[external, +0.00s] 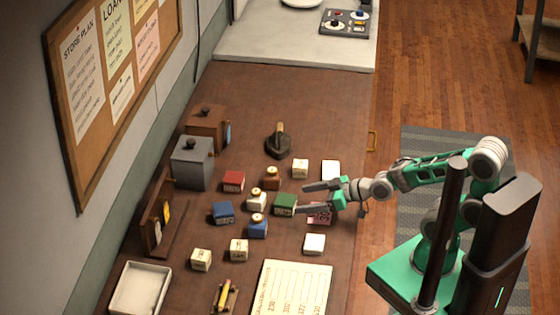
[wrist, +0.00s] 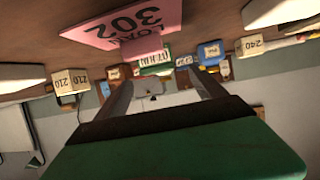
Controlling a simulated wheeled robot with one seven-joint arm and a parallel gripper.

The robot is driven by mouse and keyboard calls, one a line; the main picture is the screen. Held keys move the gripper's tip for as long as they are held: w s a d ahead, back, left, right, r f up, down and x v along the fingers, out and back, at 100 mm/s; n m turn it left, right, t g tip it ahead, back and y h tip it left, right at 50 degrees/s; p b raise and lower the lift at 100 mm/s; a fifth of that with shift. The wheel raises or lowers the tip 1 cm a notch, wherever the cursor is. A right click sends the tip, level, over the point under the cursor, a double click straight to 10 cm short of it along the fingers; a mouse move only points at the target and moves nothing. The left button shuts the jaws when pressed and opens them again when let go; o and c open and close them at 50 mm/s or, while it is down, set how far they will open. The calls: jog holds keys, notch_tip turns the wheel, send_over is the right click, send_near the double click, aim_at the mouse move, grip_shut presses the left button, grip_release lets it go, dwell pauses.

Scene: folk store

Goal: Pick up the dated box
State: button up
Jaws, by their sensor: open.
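Several small labelled boxes stand on the brown counter. I cannot read for certain which one carries a date. My gripper (external: 302,198) is open and empty, reaching left low over the counter. A green box (external: 285,204) with a pale label lies just beyond its fingertips; it also shows ahead between the fingers (wrist: 160,82) in the wrist view as a green box (wrist: 155,62). Its lettering there is upside down and unclear. A red box (external: 233,181), two blue boxes (external: 223,212) (external: 257,229) and cream boxes (external: 239,249) (external: 300,168) stand around it.
A pink card marked LOAN 302 (wrist: 125,22) is close to my gripper, partly hidden in the external view (external: 322,218). Cream boxes marked 210 (wrist: 71,80) and 240 (wrist: 252,46) flank the wrist view. A dark iron (external: 278,144), grey box (external: 192,163) and white tray (external: 140,289) stand farther off.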

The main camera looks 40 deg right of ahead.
aim_at(295, 201)
jog(key=b+x, duration=0.1)
jog(key=x, duration=0.1)
jog(key=b+x, duration=0.1)
jog(key=x, duration=0.1)
jog(key=b+x, duration=0.1)
jog(key=x, duration=0.2)
jog(key=shift+d+f, duration=0.25)
jog(key=shift+f, duration=0.15)
jog(key=shift+w+a, duration=0.1)
jog(key=shift+w, duration=0.05)
jog(key=shift+r, duration=0.15)
jog(key=c, duration=1.5)
